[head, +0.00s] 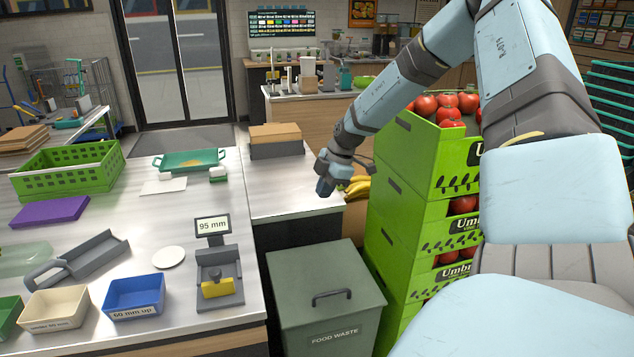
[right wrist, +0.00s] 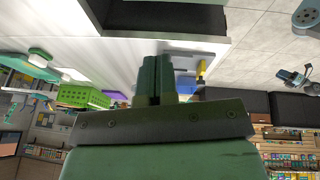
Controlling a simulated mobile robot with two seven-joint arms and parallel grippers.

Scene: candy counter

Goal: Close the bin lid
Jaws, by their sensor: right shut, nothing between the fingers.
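The food waste bin (head: 300,345) is grey-green and stands on the floor between the counter and the green crates. Its lid (head: 312,272) lies flat over the top and looks shut, with a dark bar handle (head: 332,294) near the front edge. My right gripper (head: 325,187) is beyond and above the bin, at the end of my arm reaching in from the right. It points down, apart from the lid. Its fingers (right wrist: 157,80) are together and empty in the right wrist view. My left gripper does not show.
Stacked green crates (head: 400,240) of red produce stand right of the bin. The steel counter (head: 200,330) to the left holds a scale (head: 217,275), a blue bin (head: 134,296) and a green basket (head: 68,168). Bananas (head: 358,186) lie near my right gripper.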

